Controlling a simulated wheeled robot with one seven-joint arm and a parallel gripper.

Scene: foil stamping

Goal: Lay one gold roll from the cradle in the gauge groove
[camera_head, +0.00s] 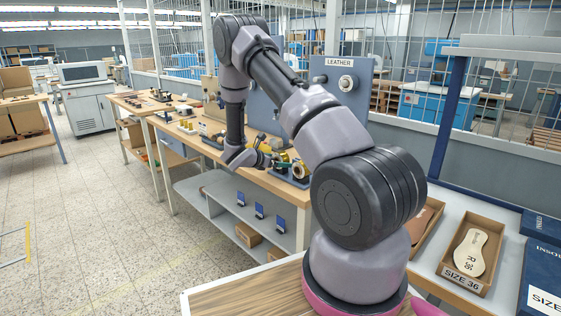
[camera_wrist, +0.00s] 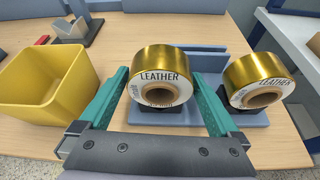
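Two gold rolls with white ends marked LEATHER sit side by side on a blue cradle (camera_wrist: 254,118) in the wrist view. The left gold roll (camera_wrist: 160,70) is between the two green fingers of my gripper (camera_wrist: 160,80), one on each side. The fingers are spread wide; I cannot tell whether they touch the roll. The right gold roll (camera_wrist: 262,82) is just outside the right finger. In the head view my gripper (camera_head: 262,156) is low at the workbench, by a gold roll (camera_head: 300,170). I cannot make out the gauge groove for certain.
A yellow bin (camera_wrist: 48,85) stands left of the cradle, close to the left finger. A small grey block-like stand (camera_wrist: 75,32) is behind it. In the head view a LEATHER panel (camera_head: 340,80) rises behind the workbench (camera_head: 285,190). Boxed insoles (camera_head: 470,252) lie at right.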

